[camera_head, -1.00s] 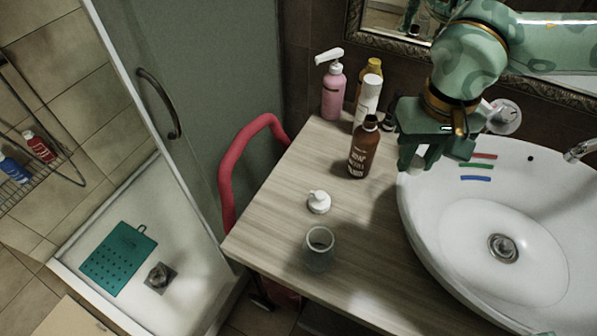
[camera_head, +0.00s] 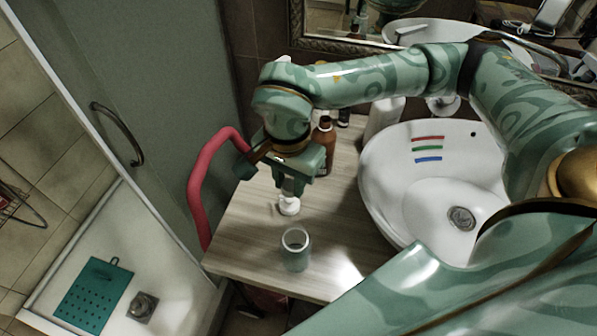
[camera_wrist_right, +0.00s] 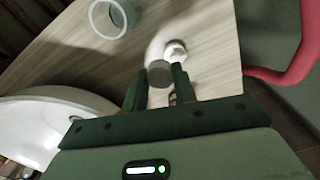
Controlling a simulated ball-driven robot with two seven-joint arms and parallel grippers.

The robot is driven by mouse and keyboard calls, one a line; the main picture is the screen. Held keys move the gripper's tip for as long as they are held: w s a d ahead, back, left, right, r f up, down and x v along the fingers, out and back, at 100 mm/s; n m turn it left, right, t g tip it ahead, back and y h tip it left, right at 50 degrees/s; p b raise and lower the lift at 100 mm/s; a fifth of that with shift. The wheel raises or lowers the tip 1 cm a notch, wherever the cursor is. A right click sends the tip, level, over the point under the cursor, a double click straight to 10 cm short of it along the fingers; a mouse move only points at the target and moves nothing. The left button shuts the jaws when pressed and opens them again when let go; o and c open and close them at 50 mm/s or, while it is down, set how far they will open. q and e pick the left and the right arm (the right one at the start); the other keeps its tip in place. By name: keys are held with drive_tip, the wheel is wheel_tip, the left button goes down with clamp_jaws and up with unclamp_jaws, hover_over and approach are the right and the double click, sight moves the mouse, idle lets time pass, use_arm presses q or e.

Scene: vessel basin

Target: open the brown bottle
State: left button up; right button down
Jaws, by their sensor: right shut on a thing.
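The brown bottle (camera_head: 323,134) stands on the counter, partly hidden behind my right gripper; its neck shows beside the jaws. My right gripper (camera_head: 291,186) is just above a white pump top (camera_head: 289,206) lying loose on the counter. In the right wrist view, the right gripper (camera_wrist_right: 157,90) is shut on a small cylindrical thing with a grey round end (camera_wrist_right: 159,74). The white pump top (camera_wrist_right: 175,50) shows just beyond it; whether they touch, I cannot tell. My left gripper is not in view.
A clear glass cup (camera_head: 296,250) stands near the counter's front, also seen in the wrist view (camera_wrist_right: 112,17). The white basin (camera_head: 410,190) is to the right. A red rail (camera_head: 200,190) runs along the counter's left edge. A white bottle (camera_head: 383,115) stands at the back.

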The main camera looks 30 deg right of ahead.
drive_tip(key=shift+w+d+f, duration=0.15)
drive_tip(key=shift+w+f, duration=0.05)
drive_tip(key=shift+m, duration=0.3)
drive_tip(key=w+d+f+b, duration=0.1)
drive_tip(key=w+d+f, duration=0.1)
drive_tip(key=w+f, duration=0.1)
drive_tip(key=w+d+f+b, duration=0.1)
drive_tip(key=w+d+f, duration=0.1)
drive_tip(key=w+f, duration=0.1)
drive_tip(key=w+d+f+b, duration=0.1)
drive_tip(key=w+d+f, duration=0.1)
drive_tip(key=w, duration=0.3)
drive_tip(key=shift+w+d+f, duration=0.1)
drive_tip(key=shift+w+f, duration=0.05)
drive_tip(key=shift+f, duration=0.45)
drive_tip(key=shift+w+d+f, duration=0.1)
drive_tip(key=shift+w+f, duration=0.05)
drive_tip(key=shift+f, duration=0.05)
drive_tip(key=shift+w+f+b, duration=0.1)
drive_tip(key=shift+f+b, duration=0.6)
drive_tip(key=shift+f, duration=0.95)
drive_tip(key=shift+f, duration=0.1)
drive_tip(key=c, duration=1.1)
unclamp_jaws()
